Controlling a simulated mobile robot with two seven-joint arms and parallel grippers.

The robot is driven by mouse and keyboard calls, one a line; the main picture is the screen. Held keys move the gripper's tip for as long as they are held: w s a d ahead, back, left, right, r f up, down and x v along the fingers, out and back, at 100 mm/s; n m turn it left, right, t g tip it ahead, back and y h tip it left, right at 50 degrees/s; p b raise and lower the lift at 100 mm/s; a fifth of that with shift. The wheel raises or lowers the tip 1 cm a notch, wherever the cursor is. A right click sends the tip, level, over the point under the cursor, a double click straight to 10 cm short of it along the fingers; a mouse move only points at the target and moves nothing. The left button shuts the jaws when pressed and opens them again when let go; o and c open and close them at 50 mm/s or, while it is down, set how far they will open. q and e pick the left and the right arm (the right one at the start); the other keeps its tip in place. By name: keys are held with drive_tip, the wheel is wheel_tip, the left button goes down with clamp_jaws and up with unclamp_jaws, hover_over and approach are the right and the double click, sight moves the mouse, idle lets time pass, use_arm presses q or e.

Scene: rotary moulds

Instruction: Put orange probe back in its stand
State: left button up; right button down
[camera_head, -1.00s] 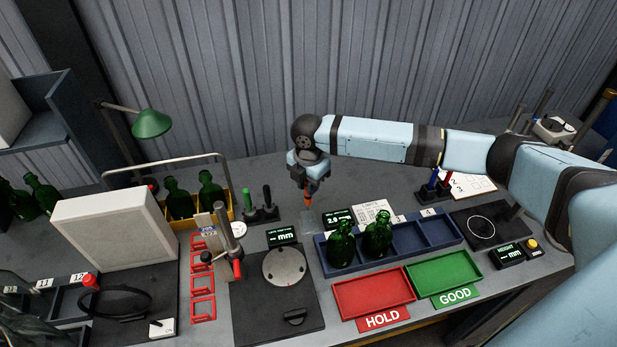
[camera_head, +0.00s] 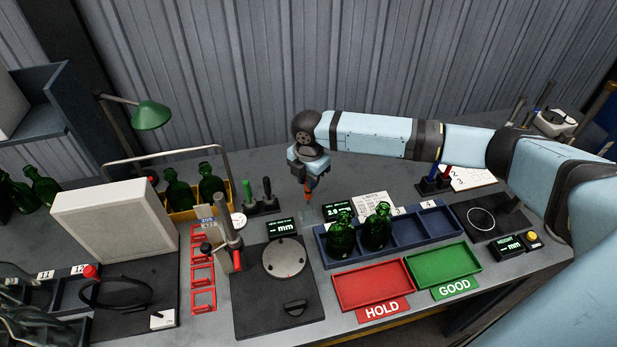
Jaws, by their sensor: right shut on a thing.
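My right gripper (camera_head: 309,182) points down over the back middle of the bench and is shut on the orange probe (camera_head: 308,193). Only a short orange part of the probe shows below the jaws. A small dark stand (camera_head: 262,206) with a green-handled tool and a black-handled tool stands to the left of the gripper. I cannot tell for sure whether this is the probe's stand. My left gripper is not in view.
A small display (camera_head: 337,211) and a blue rack (camera_head: 408,232) with two green bottles stand right of the gripper. A black plate with a round turntable (camera_head: 285,257) lies in front. Red HOLD (camera_head: 373,287) and green GOOD (camera_head: 441,262) trays lie at the front.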

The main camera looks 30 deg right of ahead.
drive_tip(key=shift+f+b, duration=0.85)
drive_tip(key=shift+f, duration=1.85)
drive_tip(key=c, duration=0.9)
unclamp_jaws()
drive_tip(key=shift+c, duration=0.2)
